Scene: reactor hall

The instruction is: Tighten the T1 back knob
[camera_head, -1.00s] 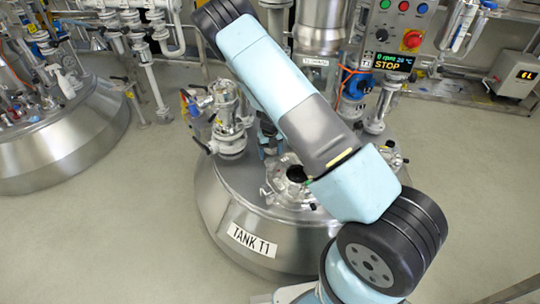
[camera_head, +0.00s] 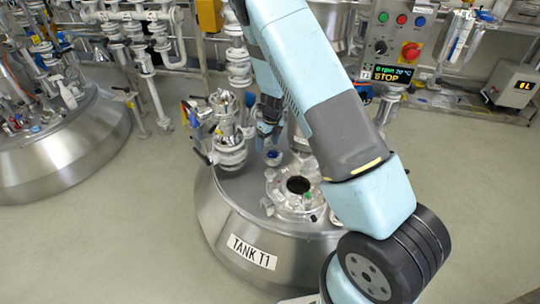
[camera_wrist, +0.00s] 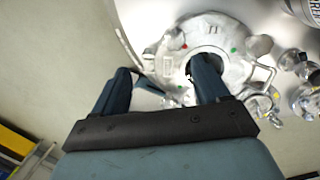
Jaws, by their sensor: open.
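Tank T1 (camera_head: 228,218) is a steel dome with a "TANK T1" label. On its top is a round flange (camera_head: 288,207) with a dark central opening (camera_head: 298,185). The wrist view shows the flange (camera_wrist: 215,33), marked "T1", with small red and green spots around it. I cannot tell for certain which part is the back knob. My gripper (camera_head: 268,135) is behind the opening, above the dome, pointing down. In the wrist view its two fingers (camera_wrist: 161,70) are apart with nothing held. The right finger hides part of the flange and opening.
A valve assembly (camera_head: 228,130) stands on the dome just left of my gripper. A control box (camera_head: 400,35) with buttons and a "STOP" display (camera_head: 393,74) is behind, at the right. Another tank (camera_head: 55,150) stands at the left, with open floor between.

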